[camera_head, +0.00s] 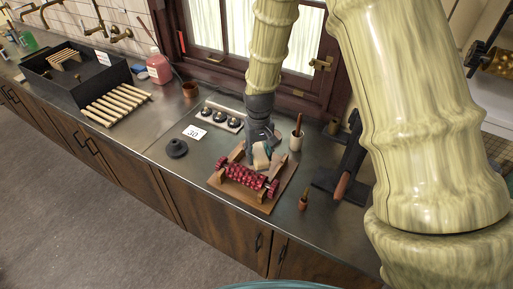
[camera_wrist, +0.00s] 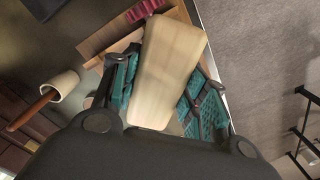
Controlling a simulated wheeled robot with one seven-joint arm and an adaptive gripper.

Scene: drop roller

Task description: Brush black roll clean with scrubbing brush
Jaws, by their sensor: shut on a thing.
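My gripper (camera_head: 262,146) is shut on the scrubbing brush (camera_head: 261,158), a pale wooden block. In the wrist view the brush (camera_wrist: 168,68) lies between the teal finger pads; its bristles are hidden. The roll (camera_head: 247,179) is ribbed and looks dark red or pink rather than black. It lies across a wooden stand (camera_head: 270,199) on the counter. The brush is just behind and above the roll; I cannot tell whether they touch. Part of the roll (camera_wrist: 145,10) shows at the top of the wrist view, beyond the brush.
A cup with a wooden handle (camera_head: 296,141) stands behind the stand, and a small brown bottle (camera_head: 304,201) to its right. A black tool (camera_head: 348,160) stands further right. The counter's front-left is clear.

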